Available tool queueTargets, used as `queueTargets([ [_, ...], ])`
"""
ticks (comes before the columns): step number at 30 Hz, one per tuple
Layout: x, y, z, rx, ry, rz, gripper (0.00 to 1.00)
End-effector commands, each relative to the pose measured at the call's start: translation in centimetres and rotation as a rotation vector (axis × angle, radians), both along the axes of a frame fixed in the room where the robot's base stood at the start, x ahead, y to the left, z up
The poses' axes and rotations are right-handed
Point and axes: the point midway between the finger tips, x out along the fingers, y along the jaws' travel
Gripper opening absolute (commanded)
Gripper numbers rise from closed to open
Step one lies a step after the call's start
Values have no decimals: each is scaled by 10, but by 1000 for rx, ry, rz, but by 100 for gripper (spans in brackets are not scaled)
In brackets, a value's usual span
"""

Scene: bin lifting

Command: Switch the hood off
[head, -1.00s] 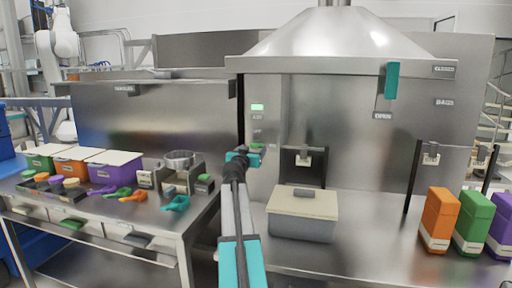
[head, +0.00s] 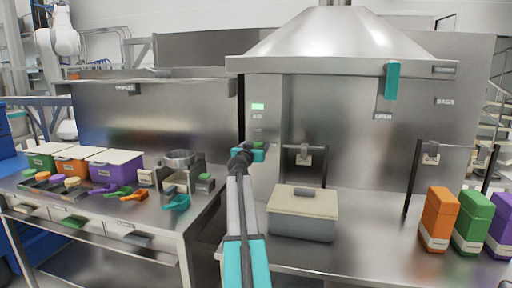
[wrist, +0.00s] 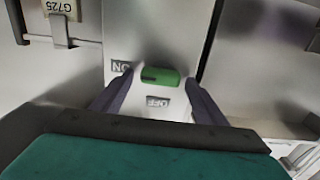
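The hood (head: 335,42) is a large steel cone above the right-hand counter. Its green switch (wrist: 160,77) sits on a pale panel in the wrist view, with an ON label (wrist: 121,67) to its left and an OFF label (wrist: 158,101) below it. In the head view a green indicator (head: 258,106) glows on the panel above the switch. My gripper (wrist: 160,82) is open, with one dark finger on each side of the switch. I cannot tell whether either finger touches it. In the head view my gripper (head: 252,154) is in front of the panel and hides part of the switch area.
A lidded grey bin (head: 302,228) stands on the counter just right of my arm. Orange (head: 438,220), green (head: 472,222) and purple containers stand at far right. A teal handle (head: 392,80) hangs at the hood's rim. The left bench (head: 170,228) holds bins and scoops.

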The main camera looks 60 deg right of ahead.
Motion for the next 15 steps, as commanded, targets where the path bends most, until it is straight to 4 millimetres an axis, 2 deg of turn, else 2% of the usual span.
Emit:
queueTargets([
  [1, 0, 0, 0, 0, 0, 0, 59],
  [7, -1, 0, 0, 0, 0, -1, 26],
  [15, -1, -1, 0, -4, 13, -1, 26],
])
